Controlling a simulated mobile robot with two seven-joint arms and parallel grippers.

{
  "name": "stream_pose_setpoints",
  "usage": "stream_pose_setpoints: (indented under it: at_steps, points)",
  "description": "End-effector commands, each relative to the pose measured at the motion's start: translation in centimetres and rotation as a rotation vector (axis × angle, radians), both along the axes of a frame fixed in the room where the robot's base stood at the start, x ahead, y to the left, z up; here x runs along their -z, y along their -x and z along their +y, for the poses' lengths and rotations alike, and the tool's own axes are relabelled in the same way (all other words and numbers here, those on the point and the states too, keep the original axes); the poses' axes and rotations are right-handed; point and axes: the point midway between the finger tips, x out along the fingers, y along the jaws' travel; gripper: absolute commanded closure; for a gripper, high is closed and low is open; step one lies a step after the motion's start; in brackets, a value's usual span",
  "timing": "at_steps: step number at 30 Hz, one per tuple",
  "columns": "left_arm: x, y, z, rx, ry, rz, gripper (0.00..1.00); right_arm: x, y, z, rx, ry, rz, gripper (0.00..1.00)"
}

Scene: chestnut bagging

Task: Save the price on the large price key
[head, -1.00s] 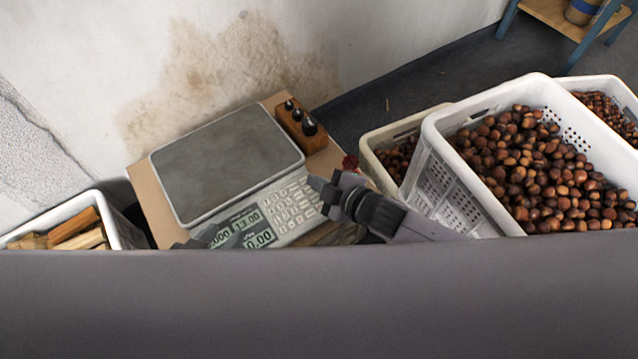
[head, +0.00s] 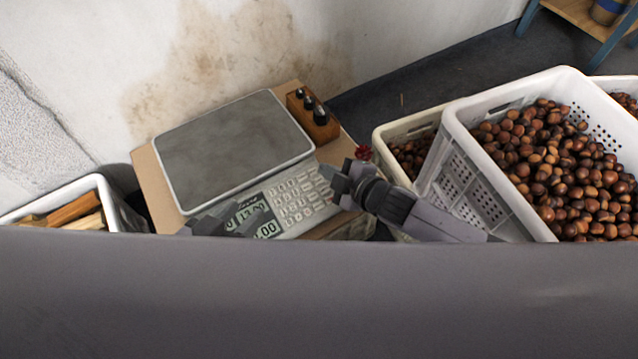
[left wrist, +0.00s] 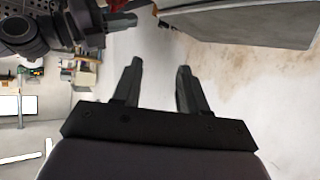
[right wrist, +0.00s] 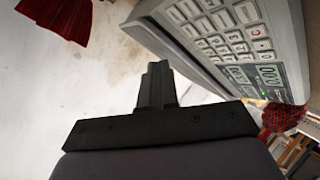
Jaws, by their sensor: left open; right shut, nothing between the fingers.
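The scale (head: 235,150) stands on a cardboard-coloured stand, its grey plate towards the wall. Its keypad (head: 300,198) and lit displays (head: 258,222) face me; the keypad also shows in the right wrist view (right wrist: 215,30). Individual key labels are too small to read, so I cannot tell which is the large price key. My right gripper (head: 338,180) is shut and empty at the keypad's right edge; in the right wrist view its fingers (right wrist: 157,72) are together, with the keypad beyond. My left gripper (head: 215,222) is by the display's left end; its fingers (left wrist: 158,75) are apart and empty.
A wooden block with dark knobs (head: 312,115) stands behind the scale. White crates of chestnuts (head: 450,130) stand close on the right, and a white bin with wood pieces (head: 105,190) on the left. A grey surface (head: 320,300) hides the foreground.

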Motion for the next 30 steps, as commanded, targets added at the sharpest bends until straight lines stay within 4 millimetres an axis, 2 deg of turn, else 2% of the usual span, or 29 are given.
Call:
stream_pose_setpoints:
  at_steps: [1, 3, 15, 30]
  points:
    - [0.6, -0.2, -0.5, 0.008, 0.023, -0.006, 0.57, 1.2, -0.2, 0.1, -0.001, -0.001, 0.0, 1.0]
    - [0.5, -0.6, -1.4, 0.02, 0.077, -0.01, 0.57, 1.9, -0.4, 0.3, -0.001, -0.001, 0.0, 1.0]
    - [1.2, -1.4, -4.4, 0.073, 0.268, 0.004, 0.57, 5.2, -1.4, 0.9, 0.0, 0.0, 0.0, 1.0]
    - [0.9, -1.5, -4.9, 0.085, 0.3, 0.006, 0.57, 5.5, -1.5, 1.1, -0.001, -0.001, 0.0, 1.0]
